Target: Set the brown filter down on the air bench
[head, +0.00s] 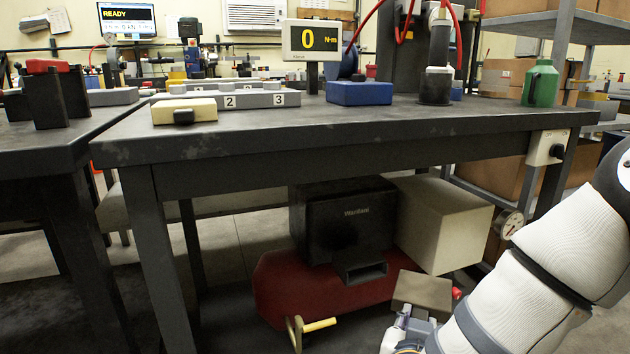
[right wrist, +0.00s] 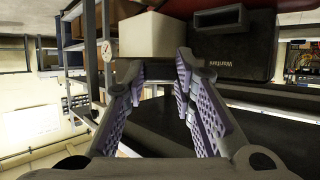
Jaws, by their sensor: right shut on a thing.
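The brown filter (head: 422,294), a small box shape, is low at the lower right of the head view, below the level of the bench top. My right gripper (head: 412,322) is shut on it from below in that view. In the right wrist view the fingers (right wrist: 158,85) hold the filter (right wrist: 146,70) between their tips. A dark bench (head: 350,127) fills the middle of the head view; no label shows whether it is the air bench. My left gripper is out of view.
On the bench stand a numbered tray (head: 240,101), a cream block (head: 184,111), a torque display (head: 314,40), a blue block (head: 360,93) and a green bottle (head: 540,84). Its front middle is clear. Below are a red tank (head: 285,285), a black box (head: 340,220) and a pale box (head: 445,222).

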